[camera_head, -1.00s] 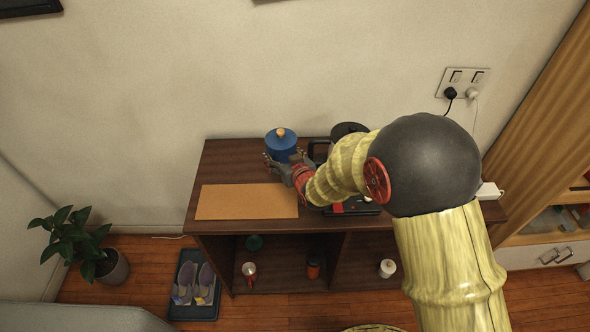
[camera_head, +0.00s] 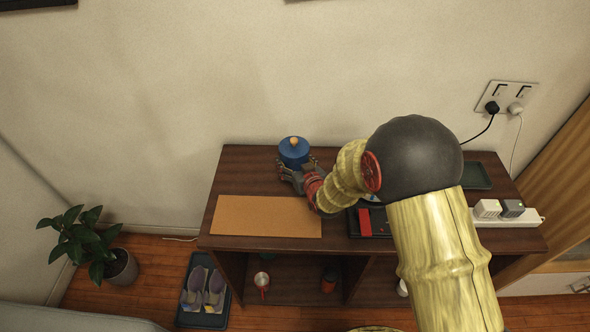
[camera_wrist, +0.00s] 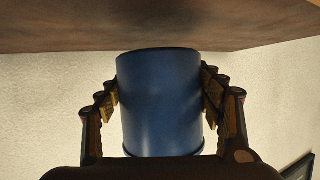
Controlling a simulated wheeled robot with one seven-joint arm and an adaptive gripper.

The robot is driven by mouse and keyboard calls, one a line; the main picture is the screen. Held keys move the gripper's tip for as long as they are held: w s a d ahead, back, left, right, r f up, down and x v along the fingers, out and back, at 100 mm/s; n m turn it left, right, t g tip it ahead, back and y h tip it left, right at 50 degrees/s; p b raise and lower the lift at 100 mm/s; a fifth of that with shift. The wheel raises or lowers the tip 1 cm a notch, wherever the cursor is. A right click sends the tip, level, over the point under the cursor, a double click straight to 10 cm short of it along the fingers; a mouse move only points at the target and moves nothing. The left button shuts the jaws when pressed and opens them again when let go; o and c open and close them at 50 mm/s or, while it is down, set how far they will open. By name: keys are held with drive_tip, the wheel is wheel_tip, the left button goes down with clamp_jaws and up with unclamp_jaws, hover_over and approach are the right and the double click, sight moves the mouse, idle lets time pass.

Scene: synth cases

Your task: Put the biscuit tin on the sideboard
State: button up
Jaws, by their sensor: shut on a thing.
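The biscuit tin (camera_head: 293,152) is a blue cylinder with a lid and a pale round knob. It is upright over the back left part of the dark wood sideboard (camera_head: 240,170). My gripper (camera_head: 296,176) is shut on it from the front right. In the wrist view the tin (camera_wrist: 160,100) fills the space between my two fingers, one along each side. The sideboard's surface (camera_wrist: 160,25) shows at the top of that view, close to the tin's end. I cannot tell whether the tin touches it.
An orange-brown mat (camera_head: 266,216) lies at the sideboard's front left. A black and red item (camera_head: 365,223), a dark green tray (camera_head: 476,175) and a white power strip (camera_head: 510,218) are to the right. My arm hides the middle right. The top left of the mat is bare.

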wheel_tip(320, 180, down, 3)
drive_tip(key=shift+f+b, duration=0.1)
drive_tip(key=shift+b, duration=0.3)
drive_tip(key=o, duration=1.1)
drive_tip(key=shift+f, duration=0.1)
drive_tip(key=o, duration=0.5)
drive_tip(key=shift+s+r, duration=0.2)
drive_tip(key=shift+r, duration=0.1)
drive_tip(key=p+v, duration=0.3)
drive_tip(key=v, duration=0.8)
drive_tip(key=shift+s+d+r, duration=0.15)
drive_tip(key=shift+s+d, duration=0.1)
